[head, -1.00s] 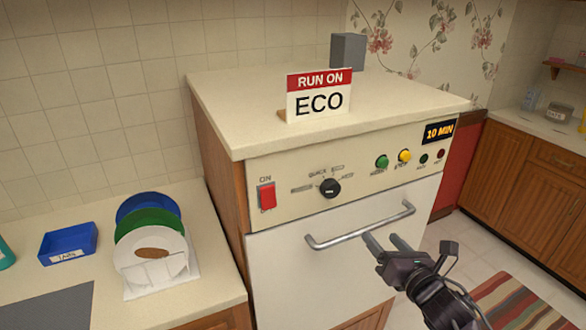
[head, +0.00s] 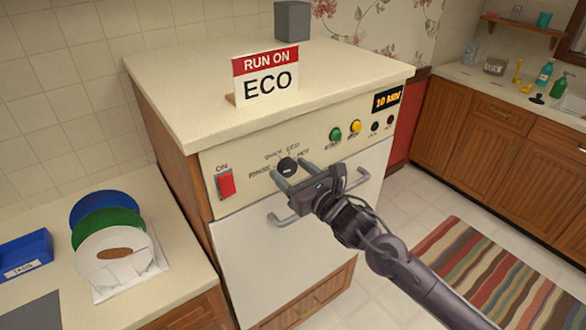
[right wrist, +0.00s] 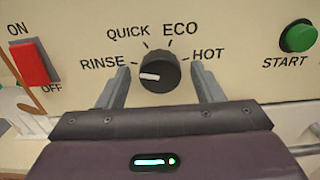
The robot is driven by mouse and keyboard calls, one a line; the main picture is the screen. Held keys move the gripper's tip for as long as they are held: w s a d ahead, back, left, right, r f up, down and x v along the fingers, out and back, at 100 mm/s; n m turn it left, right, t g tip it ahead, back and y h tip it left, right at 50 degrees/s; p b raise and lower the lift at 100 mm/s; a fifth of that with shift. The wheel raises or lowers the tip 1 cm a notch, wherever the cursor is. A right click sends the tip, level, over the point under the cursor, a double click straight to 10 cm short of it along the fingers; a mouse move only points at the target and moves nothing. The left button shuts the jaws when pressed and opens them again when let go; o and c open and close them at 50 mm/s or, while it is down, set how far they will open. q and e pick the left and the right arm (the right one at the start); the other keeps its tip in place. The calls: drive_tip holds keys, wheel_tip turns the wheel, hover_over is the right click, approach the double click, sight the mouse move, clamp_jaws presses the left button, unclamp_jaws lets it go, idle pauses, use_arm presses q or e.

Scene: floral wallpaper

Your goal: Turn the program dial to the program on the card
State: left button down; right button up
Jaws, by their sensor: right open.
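The black program dial (head: 287,165) is on the front panel of the dishwasher-like machine. In the right wrist view the dial (right wrist: 152,72) is ringed by the labels RINSE, QUICK, ECO and HOT. Its white mark points left, towards the RINSE side. The card (head: 265,77) on the machine's top reads RUN ON ECO. My right gripper (head: 290,173) is open in front of the panel. In the right wrist view its fingers (right wrist: 160,70) stand on either side of the dial, with gaps; I cannot tell how deep they reach. My left gripper is not in view.
A red ON/OFF switch (right wrist: 33,62) is left of the dial, a green START button (right wrist: 298,38) right. A display (head: 387,99) seems to read 10 MIN. The door handle (head: 275,218) runs below. Plates (head: 110,225) and a blue box (head: 25,255) lie on the left counter.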

drive_tip(key=c, duration=1)
drive_tip(key=shift+o, duration=0.2)
